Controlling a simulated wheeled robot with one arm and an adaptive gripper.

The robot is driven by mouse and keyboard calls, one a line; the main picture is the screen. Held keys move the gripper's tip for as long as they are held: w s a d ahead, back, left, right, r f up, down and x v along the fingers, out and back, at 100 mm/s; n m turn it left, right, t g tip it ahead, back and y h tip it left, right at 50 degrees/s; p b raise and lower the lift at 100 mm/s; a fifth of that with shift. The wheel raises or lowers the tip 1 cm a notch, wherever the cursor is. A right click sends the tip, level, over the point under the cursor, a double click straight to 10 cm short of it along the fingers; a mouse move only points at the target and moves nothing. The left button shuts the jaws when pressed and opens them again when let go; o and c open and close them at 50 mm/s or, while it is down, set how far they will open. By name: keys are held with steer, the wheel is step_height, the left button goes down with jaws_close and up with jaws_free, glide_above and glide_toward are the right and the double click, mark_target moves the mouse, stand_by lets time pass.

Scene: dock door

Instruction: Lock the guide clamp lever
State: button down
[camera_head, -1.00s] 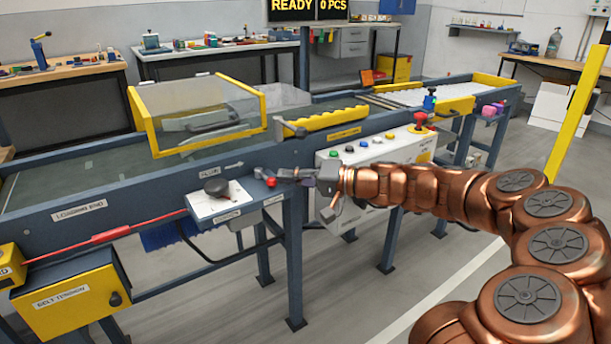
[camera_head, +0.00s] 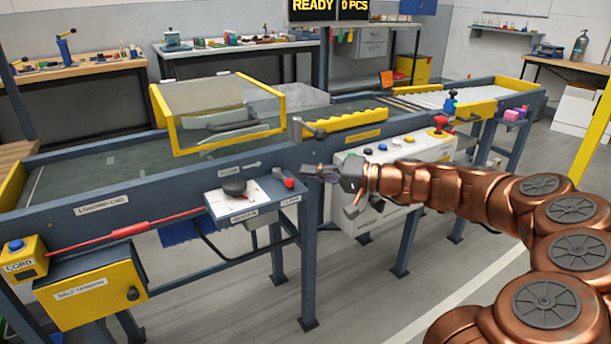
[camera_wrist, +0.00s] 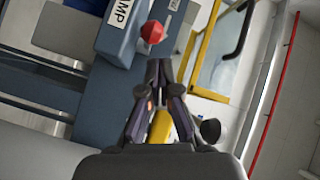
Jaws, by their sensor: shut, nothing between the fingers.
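The clamp lever shows as a red knob (camera_head: 289,183) at the right end of the small control box (camera_head: 262,200), by the CLAMP label. The wrist view shows the red knob (camera_wrist: 153,32) beside the same label, just ahead of the fingertips. My gripper (camera_head: 308,170) is just right of the knob in the head view, its fingers shut and empty. In the wrist view, my gripper (camera_wrist: 158,66) has its fingertips together, with a visible gap to the knob. The lever's shaft is hard to make out, and I cannot tell its exact angle.
A black knob (camera_head: 234,187) stands on the same box. The conveyor frame (camera_head: 160,195) runs behind it, with a yellow-framed clear guard (camera_head: 222,115) and a yellow guide rail (camera_head: 345,122). A white button panel (camera_head: 400,150) lies behind my arm. The floor in front is open.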

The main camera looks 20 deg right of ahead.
steer(key=s+a+p+v, duration=0.1)
steer(key=v, duration=0.9)
steer(key=shift+s+d+r+p, duration=0.2)
steer(key=shift+s+r+p, duration=0.15)
steer(key=shift+r, duration=0.05)
steer(key=s+a+r+n+g+h+p, duration=0.1)
steer(key=s+a+r+n+g+p, duration=0.15)
steer(key=s+a+p, duration=0.35)
steer(key=s+a+r+n+g+h+p, duration=0.15)
steer(key=a+r+g+p, duration=0.25)
steer(key=a, duration=0.4)
steer(key=s+a+r+n+g+h+p, duration=0.1)
steer(key=s+a+r+g+p, duration=0.3)
steer(key=a, duration=0.3)
steer(key=s+d+r+h+p, duration=0.2)
steer(key=s+h+p, duration=0.1)
steer(key=s+p, duration=0.3)
steer(key=s+d+r+m+g+h+p, duration=0.1)
steer(key=s+d+r+h+p, duration=0.1)
steer(key=s+p, duration=0.4)
steer(key=s+d+r+g+h+p, duration=0.1)
steer(key=s+d+r+h+p, duration=0.1)
steer(key=s, duration=0.5)
steer(key=r+h+p, duration=0.1)
steer(key=h+p, duration=0.1)
steer(key=p, duration=0.1)
steer(key=shift+d+r+p, duration=0.2)
steer(key=shift+d+p, duration=0.2)
